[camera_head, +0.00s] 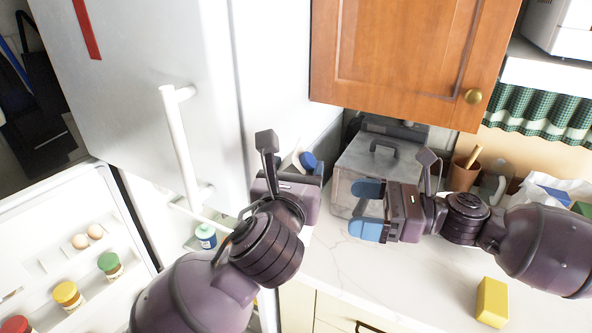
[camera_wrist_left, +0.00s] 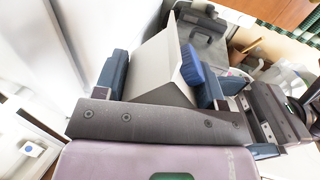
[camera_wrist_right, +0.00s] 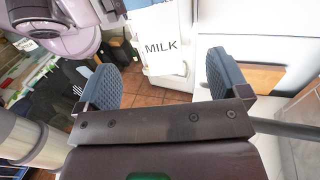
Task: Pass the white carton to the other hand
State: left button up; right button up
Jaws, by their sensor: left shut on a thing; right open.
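The white carton (camera_head: 291,158) is held up in front of the fridge, mostly hidden behind my left gripper (camera_head: 304,168) in the head view. In the left wrist view the carton (camera_wrist_left: 155,65) stands tilted between the fingers, which are shut on it. In the right wrist view the carton (camera_wrist_right: 163,28) shows its "MILK" lettering, beyond the right fingertips. My right gripper (camera_head: 368,210) is open and empty, to the right of the carton, with its blue pads facing left. A gap shows between them in the head view.
A metal box with a handle (camera_head: 378,168) stands on the counter behind my right gripper. A yellow block (camera_head: 492,302) lies at the counter's front right. The open fridge door (camera_head: 40,260) at left holds jars and eggs. A wooden cupboard (camera_head: 400,55) hangs above.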

jog(key=s+f+t+h, duration=0.3)
jog(key=s+f, duration=0.3)
jog(key=f, duration=0.6)
jog(key=s+f+t+h, duration=0.2)
jog(key=s+f+t, duration=0.3)
jog(key=f, duration=0.6)
jog(key=s+d+f+n+h, duration=0.2)
jog(key=d+f+n+h, duration=0.3)
jog(key=n, duration=0.6)
jog(key=s+d+f+n+g+h, duration=0.1)
jog(key=s+d+f+n+h, duration=0.2)
jog(key=n, duration=0.8)
jog(key=d+f+h, duration=0.2)
jog(key=d+h, duration=0.2)
jog(key=d, duration=0.1)
jog(key=shift+s+f+h, duration=0.2)
jog(key=shift+h, duration=0.1)
jog(key=shift+d, duration=0.1)
